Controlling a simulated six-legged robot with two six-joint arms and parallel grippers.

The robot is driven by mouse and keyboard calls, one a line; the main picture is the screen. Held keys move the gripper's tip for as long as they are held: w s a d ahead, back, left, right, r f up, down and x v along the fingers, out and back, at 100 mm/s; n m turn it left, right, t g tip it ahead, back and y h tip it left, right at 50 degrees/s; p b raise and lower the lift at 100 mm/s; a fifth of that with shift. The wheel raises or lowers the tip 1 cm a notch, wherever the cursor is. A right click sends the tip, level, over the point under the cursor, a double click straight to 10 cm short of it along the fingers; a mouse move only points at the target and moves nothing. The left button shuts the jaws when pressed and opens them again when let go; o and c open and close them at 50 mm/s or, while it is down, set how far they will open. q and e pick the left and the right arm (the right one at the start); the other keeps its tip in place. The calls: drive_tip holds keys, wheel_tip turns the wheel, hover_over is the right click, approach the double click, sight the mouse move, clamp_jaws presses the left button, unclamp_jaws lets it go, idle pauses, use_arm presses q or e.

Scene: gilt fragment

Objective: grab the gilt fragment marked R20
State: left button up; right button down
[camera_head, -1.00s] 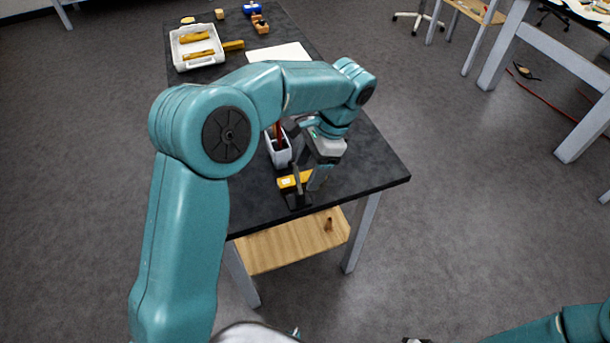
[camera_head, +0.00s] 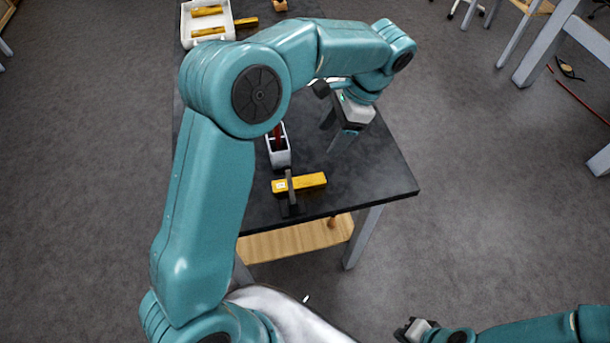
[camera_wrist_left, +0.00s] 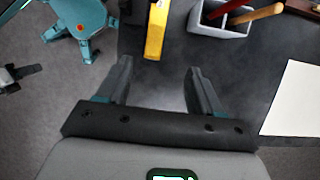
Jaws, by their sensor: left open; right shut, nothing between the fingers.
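A gilt fragment (camera_head: 311,181), a yellow bar with a small white label at its left end, lies near the front edge of the dark table. The label's writing is too small to read. A dark upright piece (camera_head: 290,186) crosses in front of it. My left gripper (camera_head: 331,134) is open and empty, above the table, to the right of and beyond the fragment. In the left wrist view the fragment (camera_wrist_left: 157,30) is ahead of the open fingers (camera_wrist_left: 159,70), apart from them. My right gripper (camera_head: 408,329) is shut at the bottom right, away from the table.
A pale holder (camera_head: 281,158) with red and wooden handles stands just behind the fragment. A white tray (camera_head: 187,33) with yellow pieces is at the far left. A white sheet (camera_wrist_left: 294,100) lies at right in the wrist view. The table's right part is clear.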

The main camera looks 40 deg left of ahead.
use_arm(q)
hover_over(299, 182)
drive_tip(key=w+d, duration=0.2)
drive_tip(key=w, duration=0.1)
drive_tip(key=f, duration=0.9)
drive_tip(key=shift+s+p, duration=0.2)
drive_tip(key=shift+p, duration=0.1)
drive_tip(key=shift+s+f, duration=0.35)
drive_tip(key=shift+f, duration=0.05)
drive_tip(key=p+x, duration=0.1)
drive_tip(key=x, duration=0.4)
drive_tip(key=shift+a, duration=0.15)
drive_tip(key=c, duration=0.9)
drive_tip(key=shift+c, duration=1.2)
